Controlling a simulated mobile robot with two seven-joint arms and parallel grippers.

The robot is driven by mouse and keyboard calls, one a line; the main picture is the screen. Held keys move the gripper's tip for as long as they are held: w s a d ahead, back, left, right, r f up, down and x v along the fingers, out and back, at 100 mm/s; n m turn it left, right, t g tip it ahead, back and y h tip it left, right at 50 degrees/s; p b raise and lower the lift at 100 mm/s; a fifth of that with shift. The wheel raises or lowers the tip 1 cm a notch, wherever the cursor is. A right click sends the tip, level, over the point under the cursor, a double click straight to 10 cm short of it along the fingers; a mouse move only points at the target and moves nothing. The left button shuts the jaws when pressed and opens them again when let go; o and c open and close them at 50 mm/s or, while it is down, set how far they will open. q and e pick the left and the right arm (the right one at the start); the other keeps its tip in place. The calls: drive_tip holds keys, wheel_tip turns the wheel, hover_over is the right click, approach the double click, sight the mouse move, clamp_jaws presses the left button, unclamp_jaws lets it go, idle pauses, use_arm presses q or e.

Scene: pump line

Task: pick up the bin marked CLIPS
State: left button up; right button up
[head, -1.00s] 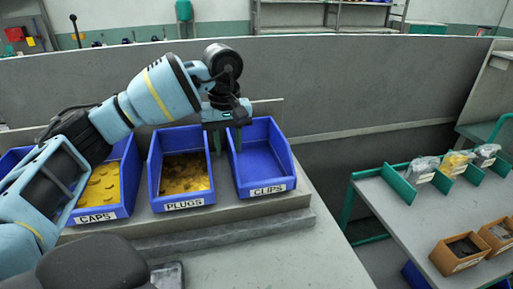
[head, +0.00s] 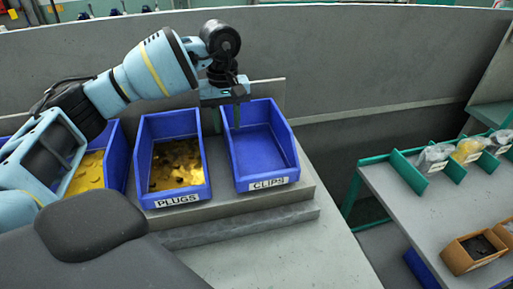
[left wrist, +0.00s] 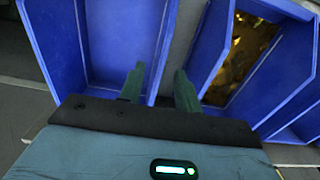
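The blue bin marked CLIPS (head: 268,183) stands at the right end of the row on the grey ledge and looks empty. In the left wrist view, the CLIPS bin (left wrist: 58,45) fills the upper left. My left gripper (head: 227,118) is over the bin's left side wall near the back. It is open; in the left wrist view the gripper (left wrist: 158,85) has one finger on the bin's inner side and the other over the gap toward the neighbouring bin. I cannot tell whether the fingers touch the wall. My right gripper is in neither view.
The blue PLUGS bin (head: 178,200), with yellow parts, stands close on the left, with another blue bin (head: 117,160) beyond it. A grey wall (head: 350,70) rises behind. A side table (head: 405,210) at the right holds bags and brown boxes. The bench in front is clear.

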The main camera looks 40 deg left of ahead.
sight(227, 129)
use_arm(q)
drive_tip(key=shift+w+a+f+p, duration=0.1)
drive_tip(key=shift+f+p, duration=0.05)
drive_tip(key=shift+f, duration=1.2)
drive_tip(key=shift+a+f+p, duration=0.1)
drive_tip(key=shift+f+p, duration=0.05)
drive_tip(key=shift+f, duration=1.2)
clamp_jaws()
